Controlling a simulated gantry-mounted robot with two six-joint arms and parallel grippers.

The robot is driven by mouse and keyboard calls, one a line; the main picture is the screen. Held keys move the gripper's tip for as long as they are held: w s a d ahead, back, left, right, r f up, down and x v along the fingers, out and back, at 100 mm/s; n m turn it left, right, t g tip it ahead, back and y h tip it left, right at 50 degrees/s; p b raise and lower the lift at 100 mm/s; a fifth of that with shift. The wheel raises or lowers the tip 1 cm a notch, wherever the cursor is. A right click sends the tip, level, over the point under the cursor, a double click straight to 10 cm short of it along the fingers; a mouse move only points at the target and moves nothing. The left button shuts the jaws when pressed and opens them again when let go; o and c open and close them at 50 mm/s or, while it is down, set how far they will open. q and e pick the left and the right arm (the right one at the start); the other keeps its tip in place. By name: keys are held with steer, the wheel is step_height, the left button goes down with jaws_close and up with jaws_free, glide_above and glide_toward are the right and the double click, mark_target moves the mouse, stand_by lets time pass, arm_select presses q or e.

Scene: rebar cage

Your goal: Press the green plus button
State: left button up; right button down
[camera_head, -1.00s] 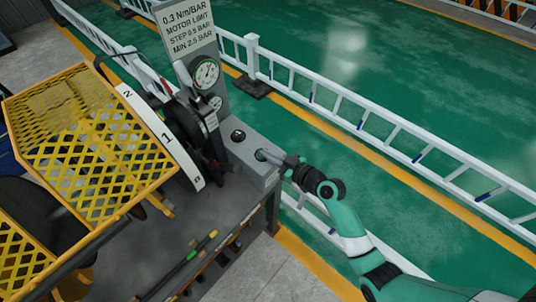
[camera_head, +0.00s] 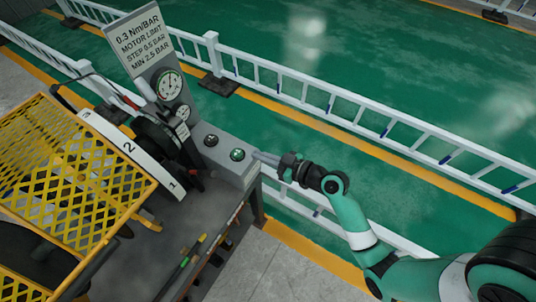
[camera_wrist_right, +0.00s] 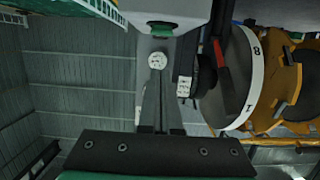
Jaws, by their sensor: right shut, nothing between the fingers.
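The green button (camera_head: 237,154) is on top of the grey control box, at its right end. A dark button (camera_head: 211,140) sits to its left; its symbol is too small to read for sure. My right gripper (camera_head: 257,155) is shut and empty, with its tips just right of the green button and apparently a little apart from it. My left gripper is not in view.
A motor-limit sign (camera_head: 138,42) stands above a large gauge (camera_head: 169,84) and a smaller gauge (camera_head: 183,112). A numbered white wheel (camera_head: 129,147) and yellow mesh guard (camera_head: 70,165) are left of the box. A white railing (camera_head: 290,80) runs behind over open green floor.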

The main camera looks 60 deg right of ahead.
steer(key=shift+v, duration=1.25)
stand_by(0.5)
